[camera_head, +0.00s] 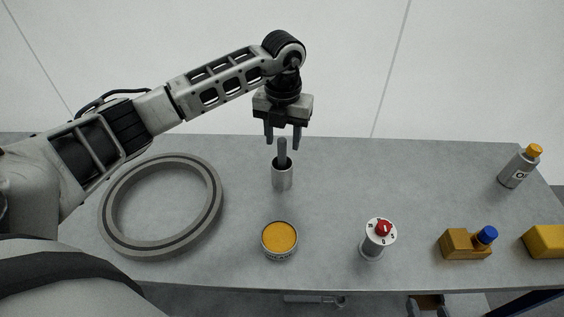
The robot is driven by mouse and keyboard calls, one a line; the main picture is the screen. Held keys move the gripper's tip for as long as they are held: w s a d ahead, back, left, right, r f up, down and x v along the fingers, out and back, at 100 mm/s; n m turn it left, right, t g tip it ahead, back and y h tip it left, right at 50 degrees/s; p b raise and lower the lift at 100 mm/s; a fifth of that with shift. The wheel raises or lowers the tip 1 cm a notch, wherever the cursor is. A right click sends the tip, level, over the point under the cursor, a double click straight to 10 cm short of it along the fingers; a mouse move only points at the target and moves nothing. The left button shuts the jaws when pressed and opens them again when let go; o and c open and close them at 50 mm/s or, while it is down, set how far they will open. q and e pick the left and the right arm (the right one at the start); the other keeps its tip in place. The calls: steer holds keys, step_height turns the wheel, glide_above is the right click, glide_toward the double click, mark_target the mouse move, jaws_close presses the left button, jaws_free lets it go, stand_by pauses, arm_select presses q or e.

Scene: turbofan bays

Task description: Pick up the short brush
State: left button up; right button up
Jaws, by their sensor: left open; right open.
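The short brush (282,150) seems to be the grey handle standing upright in a small grey cup (282,178) at the middle of the table; its lower part is hidden inside the cup. My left gripper (283,146) points down over the cup, open, with its fingertips around the level of the handle's top in the picture. I cannot tell whether the fingers touch the handle. My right gripper is not in view.
A large grey ring (163,250) lies at left under my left arm. In front stand a yellow-topped tin (280,240) and a red-knobbed dial (376,240). At right are a brass block with a blue cap (462,245), a yellow block (546,241) and a bottle (517,169).

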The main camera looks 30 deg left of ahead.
mark_target(282, 153)
arm_select(q)
steer(key=shift+a+f, duration=0.1)
steer(key=shift+f, duration=2.65)
jaws_close()
